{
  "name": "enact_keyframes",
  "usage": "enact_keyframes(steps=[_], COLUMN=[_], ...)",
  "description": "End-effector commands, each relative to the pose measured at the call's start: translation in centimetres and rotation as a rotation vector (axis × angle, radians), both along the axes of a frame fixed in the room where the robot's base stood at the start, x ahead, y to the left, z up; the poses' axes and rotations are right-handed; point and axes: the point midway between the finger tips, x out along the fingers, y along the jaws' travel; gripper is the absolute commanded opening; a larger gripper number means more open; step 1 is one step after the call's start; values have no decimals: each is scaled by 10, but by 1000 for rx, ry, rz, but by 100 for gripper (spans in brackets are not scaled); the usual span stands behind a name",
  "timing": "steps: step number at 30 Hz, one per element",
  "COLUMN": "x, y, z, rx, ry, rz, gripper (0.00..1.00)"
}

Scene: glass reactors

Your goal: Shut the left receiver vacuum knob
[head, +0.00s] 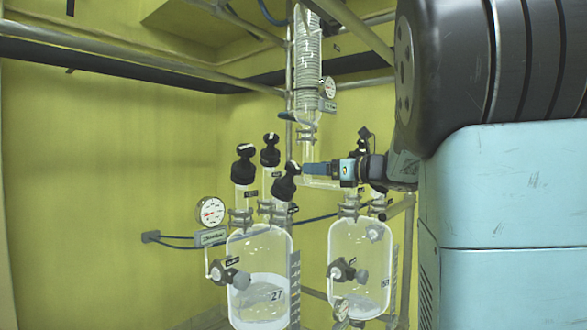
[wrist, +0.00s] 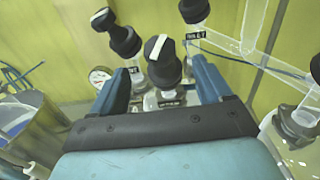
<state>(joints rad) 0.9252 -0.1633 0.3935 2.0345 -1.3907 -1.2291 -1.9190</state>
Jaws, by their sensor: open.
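Three black valve knobs stand on the left glass receiver (head: 258,250), which is marked 27: a left knob (head: 243,166), a back knob (head: 270,150) and a near right knob (head: 285,182). My gripper (head: 305,168) is open, its blue fingers pointing left towards the near right knob. In the wrist view this knob (wrist: 163,66), with a white stripe on top, shows between the open fingers of my gripper (wrist: 158,70). No grip on it shows. The left knob (wrist: 122,40) and back knob (wrist: 193,11) lie beyond. The small labels are too blurred to tell which knob is vacuum.
A second glass receiver (head: 360,262) stands to the right. A coiled glass condenser (head: 307,65) rises behind my gripper. A pressure gauge (head: 211,210) sits left of the left receiver. Metal rods and glass tubing run close around the knobs.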

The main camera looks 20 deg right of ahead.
Motion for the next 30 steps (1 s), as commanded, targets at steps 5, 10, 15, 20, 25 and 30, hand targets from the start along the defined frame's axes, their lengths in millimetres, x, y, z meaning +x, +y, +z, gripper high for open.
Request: enact_keyframes(steps=[5, 10, 15, 20, 25, 30], x=[26, 48, 64, 71, 72, 72], y=[20, 37, 49, 54, 56, 56], z=[0, 0, 0, 0, 0, 0], rx=[1, 2, 2, 2, 2, 2], ry=[0, 0, 0, 0, 1, 0], rz=[2, 1, 0, -1, -1, 0], gripper=[78, 78, 78, 78, 78, 75])
